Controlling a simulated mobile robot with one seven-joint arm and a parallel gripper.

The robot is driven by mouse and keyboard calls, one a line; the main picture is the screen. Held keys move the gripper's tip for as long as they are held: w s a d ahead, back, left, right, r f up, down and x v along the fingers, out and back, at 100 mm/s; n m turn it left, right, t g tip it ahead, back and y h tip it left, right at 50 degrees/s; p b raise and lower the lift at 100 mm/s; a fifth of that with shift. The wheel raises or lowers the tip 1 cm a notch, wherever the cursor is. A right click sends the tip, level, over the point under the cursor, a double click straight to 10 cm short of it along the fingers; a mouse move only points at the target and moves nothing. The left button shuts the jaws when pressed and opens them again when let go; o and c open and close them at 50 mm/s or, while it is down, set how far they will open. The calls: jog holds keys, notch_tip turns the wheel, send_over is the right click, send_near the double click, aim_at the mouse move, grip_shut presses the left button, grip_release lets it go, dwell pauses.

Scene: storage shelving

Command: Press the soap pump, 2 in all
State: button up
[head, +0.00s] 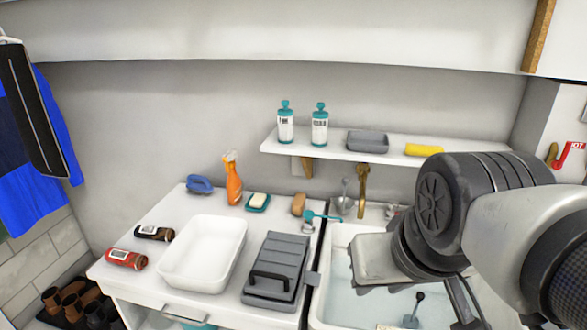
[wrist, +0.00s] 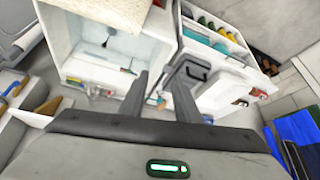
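Two white pump bottles with teal pump heads stand upright side by side on the wall shelf in the head view: a left bottle (head: 286,124) and a right bottle (head: 320,126). Both carry dark label print too small to read, so I cannot tell which is the soap. I cannot make out either bottle in the wrist view. My arm fills the right side of the head view, over the sink and apart from the bottles. In the wrist view my gripper (wrist: 158,76) has its two fingers apart with nothing between them.
Space before the bottles looks clear.

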grip_shut()
dwell(1.5)
